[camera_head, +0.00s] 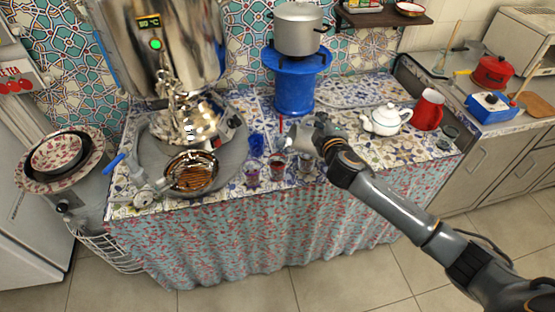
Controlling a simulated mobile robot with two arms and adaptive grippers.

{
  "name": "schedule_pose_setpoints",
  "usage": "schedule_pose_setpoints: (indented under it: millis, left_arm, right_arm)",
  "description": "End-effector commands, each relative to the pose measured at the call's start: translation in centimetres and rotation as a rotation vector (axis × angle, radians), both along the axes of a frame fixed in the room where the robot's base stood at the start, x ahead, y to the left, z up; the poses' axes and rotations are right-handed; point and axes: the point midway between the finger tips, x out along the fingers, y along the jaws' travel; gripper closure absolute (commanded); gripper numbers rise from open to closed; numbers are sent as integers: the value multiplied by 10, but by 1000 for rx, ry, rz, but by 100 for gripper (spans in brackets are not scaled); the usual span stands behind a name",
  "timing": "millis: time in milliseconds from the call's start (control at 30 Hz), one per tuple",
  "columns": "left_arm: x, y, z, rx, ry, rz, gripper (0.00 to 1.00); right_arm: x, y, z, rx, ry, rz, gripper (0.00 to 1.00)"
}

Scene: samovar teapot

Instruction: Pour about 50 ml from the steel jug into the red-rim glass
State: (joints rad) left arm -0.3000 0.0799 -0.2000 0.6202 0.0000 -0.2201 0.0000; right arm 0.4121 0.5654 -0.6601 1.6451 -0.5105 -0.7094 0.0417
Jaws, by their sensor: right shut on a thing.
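My right gripper (312,138) reaches in from the right over the patterned table. It is shut on a small pale metallic thing, seemingly the steel jug (292,144). The gripper hides part of it, and its tilt and contents are too small to tell. Small glasses stand just below, near the table's front edge. The middle one (277,168) shows red near its top and looks like the red-rim glass. The jug is close above and behind it. I cannot see any stream between them. My left gripper is not in view.
A large steel samovar (165,45) and a round grey tray (235,155) fill the left. A blue glass (256,144) stands near the small glasses. Behind is a blue stand (295,88) with a pot (298,28). A white teapot (386,119) and red jug (428,110) stand right.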

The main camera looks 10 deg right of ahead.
Motion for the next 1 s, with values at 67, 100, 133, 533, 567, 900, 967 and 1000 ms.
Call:
schedule_pose_setpoints:
  millis: [67,100,133,533,567,900,967,1000]
  left_arm:
    - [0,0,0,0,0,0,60]
    - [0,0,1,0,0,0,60]
    - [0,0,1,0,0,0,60]
    - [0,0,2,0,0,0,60]
    - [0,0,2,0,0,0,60]
    - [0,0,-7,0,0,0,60]
    - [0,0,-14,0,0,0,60]
    - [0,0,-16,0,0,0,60]
  right_arm:
    - [1,0,2,-3,-3,0,100]
    - [1,0,2,-5,-3,1,100]
    - [1,1,2,-6,-2,0,100]
    - [1,2,2,-21,0,0,100]
    - [1,2,2,-22,0,0,100]
    - [-1,-6,-3,29,-8,-2,100]
    - [-2,-15,-5,116,-22,-2,100]
    - [-3,-17,-5,157,-26,0,100]
